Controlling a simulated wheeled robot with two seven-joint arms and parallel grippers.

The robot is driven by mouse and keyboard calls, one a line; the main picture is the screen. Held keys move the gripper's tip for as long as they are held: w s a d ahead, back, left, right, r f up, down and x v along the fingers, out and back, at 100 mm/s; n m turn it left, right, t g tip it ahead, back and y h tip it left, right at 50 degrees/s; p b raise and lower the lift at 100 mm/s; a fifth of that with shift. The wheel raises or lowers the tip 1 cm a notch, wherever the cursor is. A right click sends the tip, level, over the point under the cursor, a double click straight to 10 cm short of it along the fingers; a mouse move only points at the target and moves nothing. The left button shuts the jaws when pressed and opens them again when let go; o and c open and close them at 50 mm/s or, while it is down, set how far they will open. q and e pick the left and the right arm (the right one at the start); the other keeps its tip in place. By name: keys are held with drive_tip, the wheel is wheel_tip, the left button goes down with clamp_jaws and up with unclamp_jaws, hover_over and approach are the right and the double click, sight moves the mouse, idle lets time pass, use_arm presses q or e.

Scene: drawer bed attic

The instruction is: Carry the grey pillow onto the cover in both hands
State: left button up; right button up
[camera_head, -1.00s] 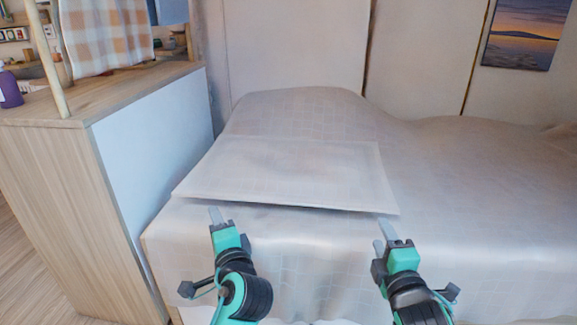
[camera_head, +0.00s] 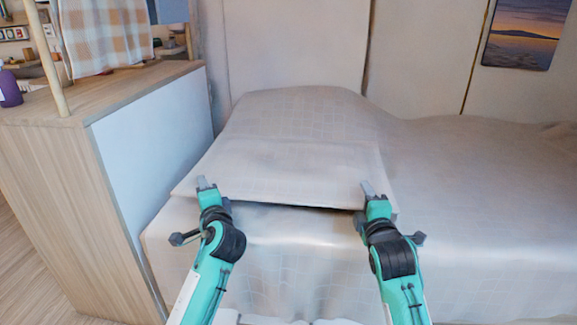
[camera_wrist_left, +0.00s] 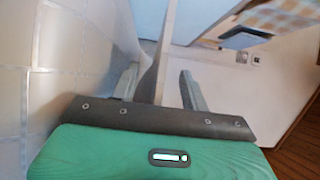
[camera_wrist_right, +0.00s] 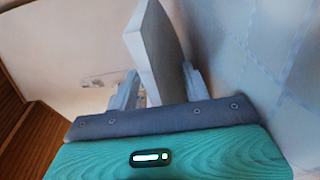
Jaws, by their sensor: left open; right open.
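The grey pillow (camera_head: 285,172) lies flat on the pale cover (camera_head: 480,215) at the left part of the bed, its near edge slightly raised with a dark gap under it. My left gripper (camera_head: 204,183) is open at the pillow's near left corner. My right gripper (camera_head: 368,188) is open at its near right corner. In the right wrist view, the pillow's edge (camera_wrist_right: 152,48) stands between the open fingers. In the left wrist view, a thin grey edge (camera_wrist_left: 150,82) shows between the open fingers, close to one of them. Whether any finger touches is unclear.
A wooden cabinet (camera_head: 62,150) with a white side panel stands left of the bed, close to my left arm. A checked cloth (camera_head: 105,35) hangs above it, and a purple bottle (camera_head: 9,90) stands on top. The bed's right side is clear.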

use_arm(q)
drive_tip(key=shift+c, duration=0.4)
use_arm(e)
drive_tip(key=shift+c, duration=0.5)
use_arm(q)
clamp_jaws()
use_arm(e)
clamp_jaws()
use_arm(q)
drive_tip(key=shift+r, duration=0.15)
use_arm(e)
drive_tip(key=shift+r, duration=0.2)
